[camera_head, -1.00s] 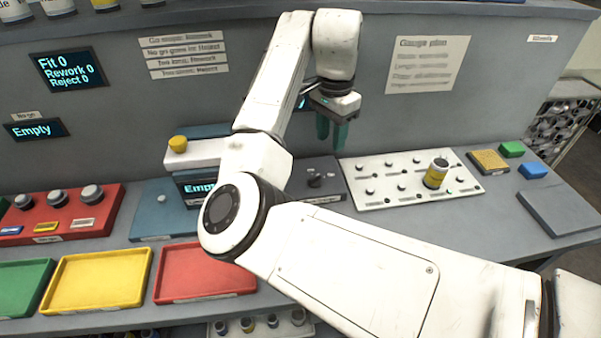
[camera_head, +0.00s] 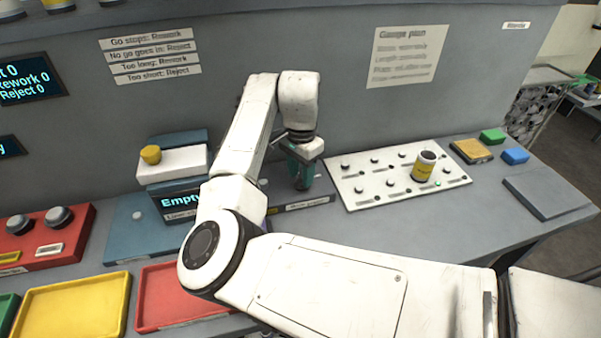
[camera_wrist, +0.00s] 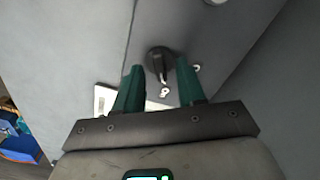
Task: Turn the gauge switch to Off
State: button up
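The gauge switch (camera_wrist: 160,62) is a round black knob with a pale pointer and small white marks beside it, in the wrist view. It sits on a dark grey panel (camera_head: 319,190) right of the display box. My gripper (camera_head: 302,184) has two green fingers pointing down over this panel and hides most of the knob in the head view. In the wrist view my gripper (camera_wrist: 157,68) is open, with one finger on each side of the knob. I cannot tell whether the fingers touch it. The switch's setting is too small to read.
A display box (camera_head: 180,200) reading "Empty" stands left of the panel, near a white block with a yellow knob (camera_head: 150,154). A white pegboard (camera_head: 355,198) bearing a yellow-banded cylinder (camera_head: 424,170) stands to the right. Yellow (camera_head: 60,305) and red trays (camera_head: 150,325) lie in front.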

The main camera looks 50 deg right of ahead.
jog(key=shift+f, duration=0.5)
grip_shut()
